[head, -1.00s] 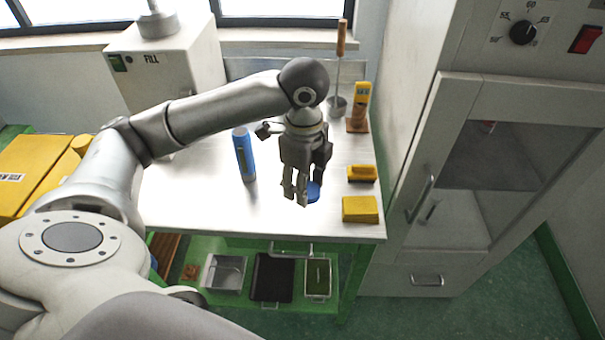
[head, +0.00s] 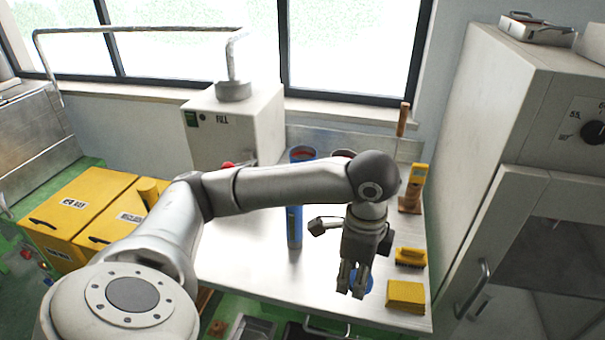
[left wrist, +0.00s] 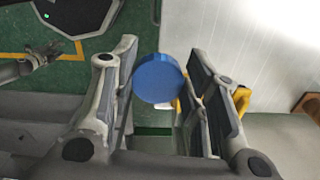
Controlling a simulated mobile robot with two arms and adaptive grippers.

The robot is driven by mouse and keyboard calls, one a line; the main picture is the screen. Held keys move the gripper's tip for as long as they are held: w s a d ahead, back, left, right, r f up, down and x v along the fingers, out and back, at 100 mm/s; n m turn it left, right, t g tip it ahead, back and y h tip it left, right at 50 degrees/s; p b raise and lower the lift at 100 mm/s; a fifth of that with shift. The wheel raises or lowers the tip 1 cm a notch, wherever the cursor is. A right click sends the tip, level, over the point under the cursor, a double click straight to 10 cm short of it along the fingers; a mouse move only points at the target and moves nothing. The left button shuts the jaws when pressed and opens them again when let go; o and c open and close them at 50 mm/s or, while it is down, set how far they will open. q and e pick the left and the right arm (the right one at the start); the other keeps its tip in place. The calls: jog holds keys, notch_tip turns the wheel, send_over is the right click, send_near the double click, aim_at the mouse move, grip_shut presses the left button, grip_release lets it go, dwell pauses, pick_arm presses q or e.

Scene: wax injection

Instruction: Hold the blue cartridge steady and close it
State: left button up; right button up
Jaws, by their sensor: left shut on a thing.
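The blue cartridge (head: 295,228) stands upright on the metal table, left of my left gripper. My arm crosses in front of it; above the arm, a blue rim with red inside (head: 302,154) lines up with it and seems to be its open top. My left gripper (head: 354,292) points down, shut on a round blue cap (head: 366,284), apart from the cartridge. The left wrist view shows the cap (left wrist: 158,78) between the fingers (left wrist: 160,95). What looks like my right gripper (left wrist: 45,60) is small at that view's upper left; its jaws are unclear.
A yellow block (head: 405,296) and a yellow-handled brush (head: 409,257) lie right of my left gripper. A round vessel (head: 343,153) shows partly behind my arm. A wooden-handled tool (head: 403,120) and a yellow device (head: 413,185) stand at the back right. A cabinet (head: 500,200) bounds the right.

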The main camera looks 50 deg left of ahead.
pick_arm(q)
jog(key=n, duration=0.1)
jog(key=d+n, duration=0.1)
jog(key=n, duration=0.1)
jog(key=shift+s+d+f, duration=0.1)
jog(key=shift+s, duration=0.2)
jog(key=d+n, duration=0.1)
jog(key=n, duration=0.2)
jog(key=s+d+n, duration=0.1)
jog(key=n, duration=0.2)
jog(key=s+d+n, duration=0.1)
jog(key=n, duration=0.3)
jog(key=shift+s+f, duration=0.15)
jog(key=shift+f, duration=0.25)
